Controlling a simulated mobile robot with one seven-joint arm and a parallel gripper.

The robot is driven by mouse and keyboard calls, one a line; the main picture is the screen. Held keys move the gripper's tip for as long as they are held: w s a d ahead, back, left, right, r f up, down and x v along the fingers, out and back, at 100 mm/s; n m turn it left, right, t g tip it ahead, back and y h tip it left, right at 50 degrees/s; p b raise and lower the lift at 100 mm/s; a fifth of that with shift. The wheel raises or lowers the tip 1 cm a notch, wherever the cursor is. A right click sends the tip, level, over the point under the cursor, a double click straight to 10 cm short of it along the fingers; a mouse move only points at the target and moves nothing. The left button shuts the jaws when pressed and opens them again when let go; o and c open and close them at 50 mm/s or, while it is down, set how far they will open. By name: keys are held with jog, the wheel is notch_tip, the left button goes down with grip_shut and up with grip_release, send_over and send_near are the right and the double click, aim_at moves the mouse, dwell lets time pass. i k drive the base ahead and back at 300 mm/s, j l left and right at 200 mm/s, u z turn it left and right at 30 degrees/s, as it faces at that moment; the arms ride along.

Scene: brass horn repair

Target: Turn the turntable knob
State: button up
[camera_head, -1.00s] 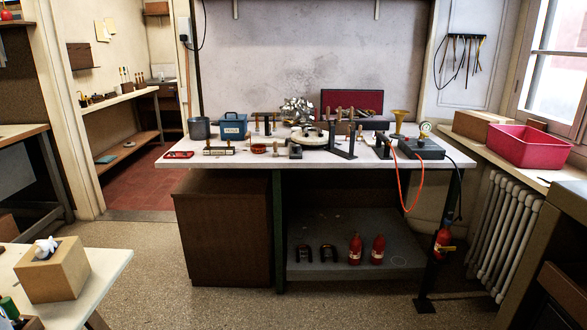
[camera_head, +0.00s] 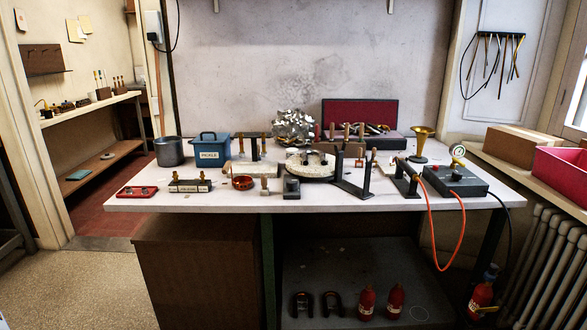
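The turntable (camera_head: 308,168) is a round, pale, speckled disc near the middle of the white workbench, with dark pieces on top. A small dark block (camera_head: 291,187) stands in front of its left side. A small pale-topped piece (camera_head: 264,184) stands just left of that block. I cannot tell which part is the turntable knob at this size. A dark stand (camera_head: 355,188) partly covers the turntable's right side. My gripper is not in view.
The workbench (camera_head: 225,203) also bears a blue box (camera_head: 209,148), a grey pot (camera_head: 169,151), a red case (camera_head: 358,114), a brass horn (camera_head: 420,143) and a gauge box (camera_head: 454,181) with an orange hose (camera_head: 462,232). Red cylinders (camera_head: 367,302) stand below. Floor shows at left (camera_head: 75,285).

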aim_at(291, 185)
jog(key=i+j+z, duration=0.2)
jog(key=i, duration=1)
jog(key=i+z, duration=0.3)
jog(key=k+l, duration=0.05)
jog(key=k, duration=0.05)
